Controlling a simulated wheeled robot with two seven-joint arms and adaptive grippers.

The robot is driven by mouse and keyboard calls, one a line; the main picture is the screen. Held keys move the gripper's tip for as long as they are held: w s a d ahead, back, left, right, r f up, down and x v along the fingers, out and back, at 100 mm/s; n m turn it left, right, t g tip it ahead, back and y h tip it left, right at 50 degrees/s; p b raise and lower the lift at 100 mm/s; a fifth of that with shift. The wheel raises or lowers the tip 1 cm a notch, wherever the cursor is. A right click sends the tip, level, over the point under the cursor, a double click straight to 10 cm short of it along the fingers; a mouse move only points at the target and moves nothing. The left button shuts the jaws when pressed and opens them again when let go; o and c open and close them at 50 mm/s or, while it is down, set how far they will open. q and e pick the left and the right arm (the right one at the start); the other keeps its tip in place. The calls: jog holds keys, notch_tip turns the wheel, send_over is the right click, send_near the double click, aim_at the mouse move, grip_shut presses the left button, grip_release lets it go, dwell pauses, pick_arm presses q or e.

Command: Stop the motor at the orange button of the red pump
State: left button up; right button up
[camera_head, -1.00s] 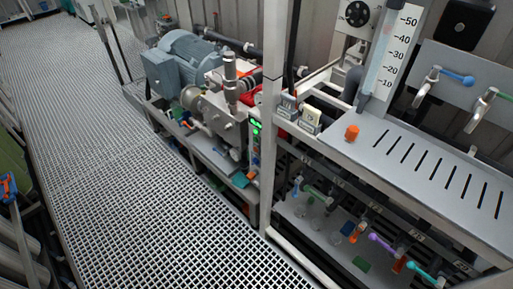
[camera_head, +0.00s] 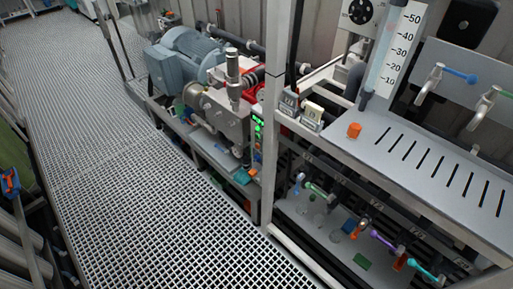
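A grey-blue motor (camera_head: 184,60) with a silver pump body (camera_head: 218,112) stands on a low skid left of the middle in the head view. Red parts of a pump (camera_head: 245,76) show behind the silver body and are partly hidden by it and by the frame post. A narrow control panel (camera_head: 257,139) with green lit indicators stands between the silver pump and the post. A small orange spot low on this panel is too small to identify as a button. Neither of my grippers is in view.
A grated walkway (camera_head: 110,140) runs along the left and is clear. A white frame post (camera_head: 274,120) stands in the middle. On the right, a slotted grey tray (camera_head: 425,165) carries an orange knob (camera_head: 354,130); below it are several coloured taps above a shelf.

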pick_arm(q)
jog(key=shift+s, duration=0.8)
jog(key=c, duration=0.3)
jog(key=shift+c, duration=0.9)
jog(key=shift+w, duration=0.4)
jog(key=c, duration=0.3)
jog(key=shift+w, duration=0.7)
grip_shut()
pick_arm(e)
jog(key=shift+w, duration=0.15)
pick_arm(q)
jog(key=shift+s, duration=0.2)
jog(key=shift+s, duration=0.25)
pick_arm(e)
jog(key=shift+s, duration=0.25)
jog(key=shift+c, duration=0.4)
